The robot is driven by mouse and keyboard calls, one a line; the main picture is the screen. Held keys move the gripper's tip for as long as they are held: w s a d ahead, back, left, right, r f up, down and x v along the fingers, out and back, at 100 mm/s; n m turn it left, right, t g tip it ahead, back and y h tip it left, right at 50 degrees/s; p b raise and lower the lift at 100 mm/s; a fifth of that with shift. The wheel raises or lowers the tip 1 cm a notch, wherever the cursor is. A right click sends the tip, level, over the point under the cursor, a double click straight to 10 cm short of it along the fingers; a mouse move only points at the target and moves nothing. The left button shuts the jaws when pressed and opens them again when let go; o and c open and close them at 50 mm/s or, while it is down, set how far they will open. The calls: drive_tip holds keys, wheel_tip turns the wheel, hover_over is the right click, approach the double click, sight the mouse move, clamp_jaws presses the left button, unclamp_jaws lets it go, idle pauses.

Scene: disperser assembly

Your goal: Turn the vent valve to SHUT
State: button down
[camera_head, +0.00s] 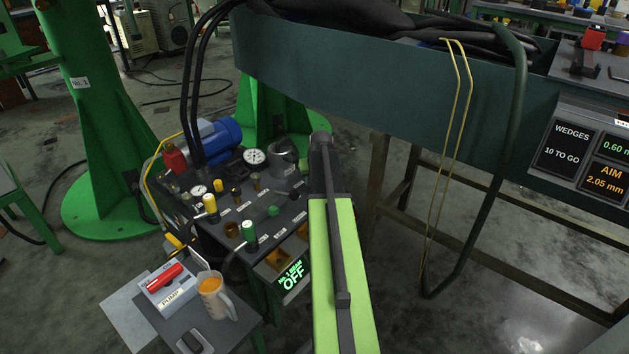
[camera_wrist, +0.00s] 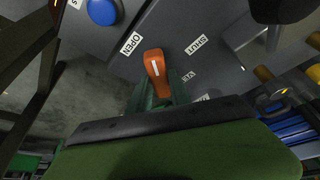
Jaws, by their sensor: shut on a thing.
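The vent valve's orange handle (camera_wrist: 154,64) stands in the middle of the wrist view, with a white line on it. The OPEN label (camera_wrist: 132,43) lies to its upper left and the SHUT label (camera_wrist: 196,44) to its upper right. The handle's tip points up between the two labels, nearer OPEN. My gripper (camera_wrist: 160,92) is shut on the handle; its dark green jaws show on both sides of the handle's lower part. In the head view, my own arm hides the valve and my fingertips.
A blue button (camera_wrist: 103,11) sits left of the valve. The panel (camera_head: 236,214) carries gauges (camera_head: 253,156) and a green-topped lever (camera_head: 249,231). A pump switch box (camera_head: 168,289) and a mug (camera_head: 215,295) stand at front left. A steel beam (camera_head: 370,75) runs behind my arm.

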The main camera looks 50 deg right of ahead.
drive_tip(key=m, duration=0.2)
drive_tip(key=m+g+h, duration=0.1)
drive_tip(key=m, duration=0.2)
drive_tip(key=shift+w+a+m+g+h, duration=0.1)
drive_tip(key=shift+w+m+g+h, duration=0.05)
drive_tip(key=shift+m+g+h, duration=0.15)
drive_tip(key=m+g, duration=0.1)
drive_tip(key=m, duration=0.1)
drive_tip(key=m+g, duration=0.1)
drive_tip(key=m, duration=0.2)
drive_tip(key=shift+w+a+h, duration=0.1)
drive_tip(key=shift+w+h, duration=0.05)
drive_tip(key=shift+h, duration=0.15)
drive_tip(key=c, duration=1.2)
unclamp_jaws()
drive_tip(key=shift+a+r+p, duration=0.1)
drive_tip(key=shift+r+p, duration=0.35)
drive_tip(key=p+v, duration=1.5)
drive_tip(key=v, duration=0.1)
drive_tip(key=shift+r, duration=0.2)
